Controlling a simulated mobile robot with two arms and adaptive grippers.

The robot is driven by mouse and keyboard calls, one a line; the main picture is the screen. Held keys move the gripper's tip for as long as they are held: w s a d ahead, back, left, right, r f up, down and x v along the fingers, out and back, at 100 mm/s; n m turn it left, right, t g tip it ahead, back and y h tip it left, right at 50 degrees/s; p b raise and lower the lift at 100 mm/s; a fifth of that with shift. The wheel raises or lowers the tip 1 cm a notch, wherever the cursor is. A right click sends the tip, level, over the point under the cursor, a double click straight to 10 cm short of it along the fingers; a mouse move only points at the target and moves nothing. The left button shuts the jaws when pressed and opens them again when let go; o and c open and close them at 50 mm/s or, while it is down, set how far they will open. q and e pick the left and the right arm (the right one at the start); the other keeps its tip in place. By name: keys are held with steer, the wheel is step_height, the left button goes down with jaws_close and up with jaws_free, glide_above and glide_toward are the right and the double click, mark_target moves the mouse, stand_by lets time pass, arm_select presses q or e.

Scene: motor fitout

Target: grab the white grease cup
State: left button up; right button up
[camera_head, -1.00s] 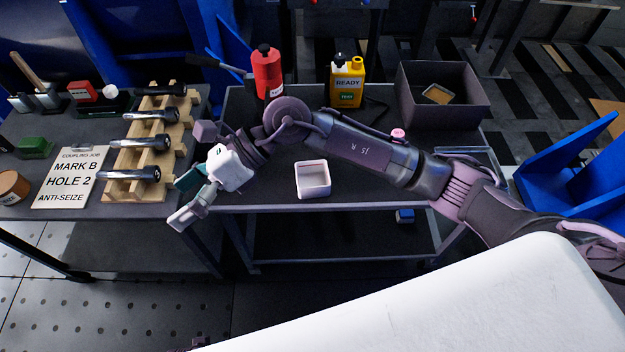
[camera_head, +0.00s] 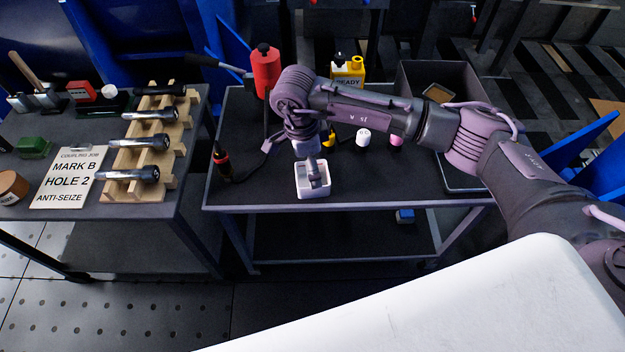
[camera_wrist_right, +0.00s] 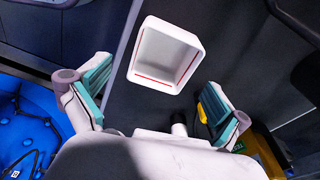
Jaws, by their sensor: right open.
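A small white square open-topped cup (camera_head: 313,194) stands upright near the front edge of the middle table. In the right wrist view the white cup (camera_wrist_right: 166,57) lies just beyond the fingertips, with a red line inside. My right gripper (camera_head: 317,178) points down over the cup and covers part of it in the head view. In the wrist view the right gripper (camera_wrist_right: 155,100) has its two teal-padded fingers spread wide with nothing between them. Whether a fingertip touches the cup cannot be told. A white round labelled piece (camera_head: 363,137) stands farther back. My left gripper is not in view.
A black-and-red tool (camera_head: 221,160) stands left of the cup. A pink-topped piece (camera_head: 397,139), a red bottle (camera_head: 265,72), a yellow jug (camera_head: 348,70) and a dark box (camera_head: 440,75) are behind. A wooden rack of bolts (camera_head: 150,188) stands on the left table.

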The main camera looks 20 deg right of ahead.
steer(key=f, duration=0.5)
steer(key=shift+w+d+f, duration=0.2)
steer(key=shift+d+f, duration=0.1)
steer(key=shift+d, duration=0.05)
steer(key=shift+r, duration=0.1)
steer(key=c, duration=1)
